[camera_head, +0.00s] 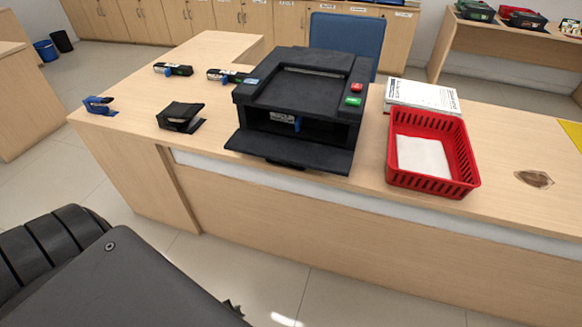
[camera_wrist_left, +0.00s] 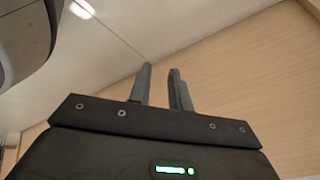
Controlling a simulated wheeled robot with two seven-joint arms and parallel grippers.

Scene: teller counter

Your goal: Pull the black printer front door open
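The black printer (camera_head: 305,90) stands on the wooden counter. Its front door (camera_head: 290,152) is folded down and sticks out flat toward me, so the front opening shows, with a small pale and blue part (camera_head: 284,118) inside. My left arm comes in at the lower left of the head view, low in front of the counter and apart from the door. In the left wrist view my left gripper (camera_wrist_left: 160,72) has its two fingers apart with nothing between them; the counter's wooden front panel and the floor lie beyond. My right gripper is in neither view.
A red basket (camera_head: 472,165) with white paper stands right of the printer, a paper stack (camera_head: 422,96) behind it. A black holder (camera_head: 181,117) and several staplers or similar small tools lie to the left. A blue chair (camera_head: 347,37) is behind. Floor in front is clear.

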